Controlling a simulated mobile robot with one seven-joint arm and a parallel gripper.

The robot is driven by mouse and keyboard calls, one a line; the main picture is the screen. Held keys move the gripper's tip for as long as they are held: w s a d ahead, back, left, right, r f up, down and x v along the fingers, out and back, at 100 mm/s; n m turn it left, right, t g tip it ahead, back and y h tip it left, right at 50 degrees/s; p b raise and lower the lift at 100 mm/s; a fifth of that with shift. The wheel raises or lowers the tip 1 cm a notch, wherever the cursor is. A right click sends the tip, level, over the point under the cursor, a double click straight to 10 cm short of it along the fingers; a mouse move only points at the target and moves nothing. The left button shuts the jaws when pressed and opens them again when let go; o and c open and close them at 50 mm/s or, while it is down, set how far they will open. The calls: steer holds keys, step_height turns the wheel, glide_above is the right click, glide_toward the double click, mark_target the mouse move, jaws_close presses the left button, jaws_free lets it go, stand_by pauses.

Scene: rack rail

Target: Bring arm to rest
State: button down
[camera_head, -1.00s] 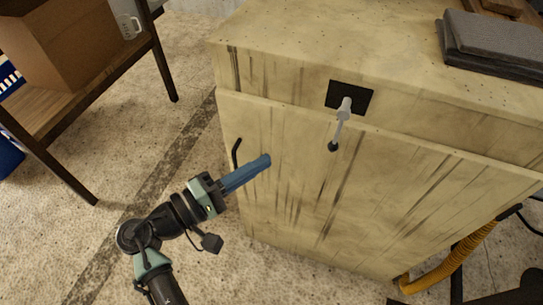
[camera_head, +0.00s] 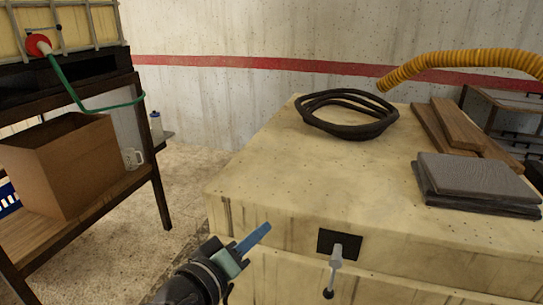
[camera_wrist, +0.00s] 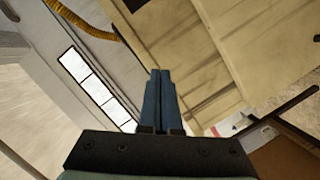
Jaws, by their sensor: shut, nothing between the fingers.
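My gripper (camera_head: 256,236) is in the lower middle of the head view, in front of the near left part of the pale wooden cabinet (camera_head: 250,185). Its blue fingers are together with nothing between them. They point up and to the right. In the wrist view my gripper (camera_wrist: 160,75) shows its two blue fingers side by side and touching. The cabinet front (camera_wrist: 190,50) lies beyond them there. I cannot tell the exact gap between the fingertips and the cabinet.
A handle (camera_head: 337,256) on a black plate sticks out of the cabinet front. A black hose coil (camera_head: 345,131), grey slabs (camera_head: 475,178) and wooden boards (camera_head: 436,128) lie on top. A shelf at left holds a cardboard box (camera_head: 65,165) and a mug (camera_head: 132,158). Floor between is clear.

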step_height(320, 180, up, 14)
steer(key=r+m+t+y, duration=0.1)
steer(key=m+t+y, duration=0.1)
steer(key=t+y, duration=0.15)
steer(key=s+r+t+y, duration=0.1)
steer(key=s+r+t, duration=0.2)
steer(key=s+r, duration=0.2)
steer(key=s+d+r+m+t+y+p, duration=0.1)
steer(key=s+r, duration=0.4)
steer(key=r, duration=0.6)
steer(key=s+d+r+m+t+y, duration=0.1)
steer(key=s+r+t+y, duration=0.1)
steer(key=s+r+t, duration=0.3)
step_height(320, 180, up, 3)
steer(key=shift+s+d+r+t+p, duration=0.1)
steer(key=shift+s+d+t+p, duration=0.25)
steer(key=shift+t, duration=0.2)
steer(key=shift+a+y, duration=0.1)
steer(key=shift+y, duration=0.15)
